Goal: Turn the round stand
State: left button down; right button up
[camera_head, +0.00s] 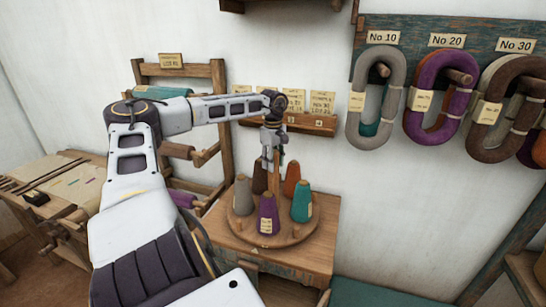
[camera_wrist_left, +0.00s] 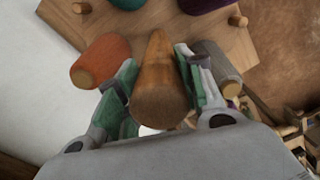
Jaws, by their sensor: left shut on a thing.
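The round stand (camera_head: 290,236) is a wooden disc on a small wooden table, with several cones of yarn around a central wooden post (camera_wrist_left: 160,95). A purple cone (camera_head: 268,214) is at the front, a teal cone (camera_head: 302,202) at the right, a grey cone (camera_head: 243,196) at the left, and brown (camera_head: 260,177) and orange (camera_head: 291,180) cones behind. My left gripper (camera_head: 272,158) reaches down from above onto the post. In the left wrist view its fingers (camera_wrist_left: 160,80) are shut on the post, one on each side. My right gripper is not in view.
The table (camera_head: 290,260) stands against a white wall. A shelf with labelled cards (camera_head: 300,121) is behind the stand. Yarn skeins (camera_head: 380,95) hang from a rack at the upper right. A wooden frame (camera_head: 218,85) stands behind my left arm.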

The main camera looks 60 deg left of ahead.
pick_arm(q)
jog(key=shift+r+m, duration=0.15)
jog(key=shift+m, duration=0.85)
jog(key=c, duration=0.9)
grip_release()
jog(key=shift+r, duration=5.9)
jog(key=shift+f, duration=0.1)
